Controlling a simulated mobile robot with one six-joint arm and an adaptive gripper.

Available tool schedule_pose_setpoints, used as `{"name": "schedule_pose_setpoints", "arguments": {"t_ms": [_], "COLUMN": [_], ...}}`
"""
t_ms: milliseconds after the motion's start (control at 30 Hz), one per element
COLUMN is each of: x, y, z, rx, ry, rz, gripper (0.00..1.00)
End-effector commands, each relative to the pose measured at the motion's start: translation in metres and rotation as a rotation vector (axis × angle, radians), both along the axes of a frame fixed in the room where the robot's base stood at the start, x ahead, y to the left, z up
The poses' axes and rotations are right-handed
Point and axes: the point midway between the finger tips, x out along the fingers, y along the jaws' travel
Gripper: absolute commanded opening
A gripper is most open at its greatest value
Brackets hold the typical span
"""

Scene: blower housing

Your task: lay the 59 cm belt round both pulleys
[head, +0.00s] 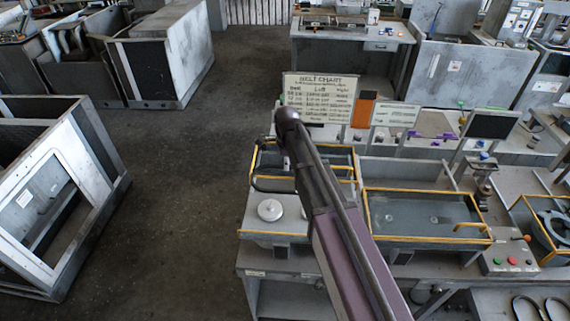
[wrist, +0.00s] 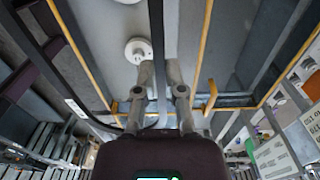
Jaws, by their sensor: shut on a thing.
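In the wrist view, my gripper (wrist: 160,75) is shut on a dark strip, the belt (wrist: 156,35), which runs up the picture between the fingers. In the head view the belt (head: 270,188) shows as a black loop at the left side of the left housing; my arm hides its right part and the gripper. A silver pulley (head: 270,209) sits on the left housing's pale plate, and it also shows in the wrist view (wrist: 138,50), left of the belt and apart from it. A second pulley (head: 304,213) is mostly hidden behind my arm. I see no belt round the front pulley.
The left housing has a yellow-edged rim (head: 272,235). A second yellow-edged housing (head: 410,240) with two small pale discs stands to its right. Behind is a belt chart board (head: 320,97), its text mostly unreadable. Black loops (head: 527,308) lie at lower right. Open floor (head: 190,200) lies left.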

Motion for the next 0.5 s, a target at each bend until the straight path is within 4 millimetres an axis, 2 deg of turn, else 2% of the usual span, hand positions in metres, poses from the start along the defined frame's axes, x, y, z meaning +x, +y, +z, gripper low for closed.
{"name": "schedule_pose_setpoints", "arguments": {"t_ms": [33, 500], "x": [0.000, 0.000], "y": [0.000, 0.001], "z": [-0.009, -0.049], "rx": [0.000, 0.000], "ry": [0.000, 0.000], "rz": [0.000, 0.001], "gripper": [0.00, 0.00]}}
